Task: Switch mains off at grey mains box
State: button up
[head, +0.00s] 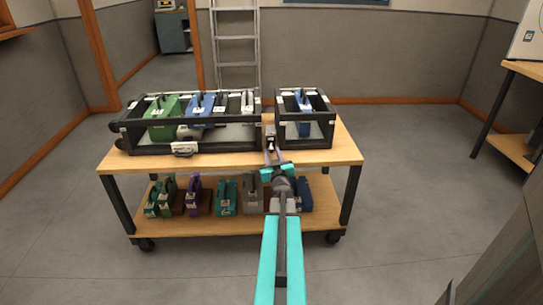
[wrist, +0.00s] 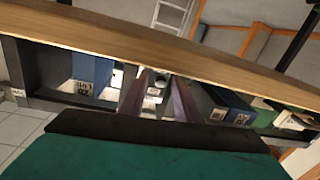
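A small grey box with a pale face and dark marks (head: 270,133) stands on the cart top, in the gap between two black racks. I take it for the mains box, but its switch is too small to read. In the wrist view the pale and grey box (wrist: 156,86) shows between my fingers. My gripper (head: 272,154) is at the cart's front edge, just in front of the box. Its two fingers (wrist: 160,80) stand apart with nothing held between them. I cannot tell whether a fingertip touches the box.
The long black rack (head: 120,140) holds green, blue and grey units on the left; the short rack (head: 318,143) holds a blue unit on the right. Several coloured units stand on the lower shelf (head: 240,222).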

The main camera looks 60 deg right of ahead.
jog(key=shift+w+d, duration=0.1)
jog(key=shift+d, duration=0.05)
jog(key=shift+c, duration=0.2)
grip_shut()
jog(key=shift+f+b, duration=0.3)
jog(key=shift+b, duration=0.7)
jog(key=h+b, duration=0.1)
jog(key=b, duration=0.2)
jog(key=shift+d+t, duration=0.15)
jog(key=shift+t, duration=0.25)
jog(key=shift+o, duration=0.2)
grip_release()
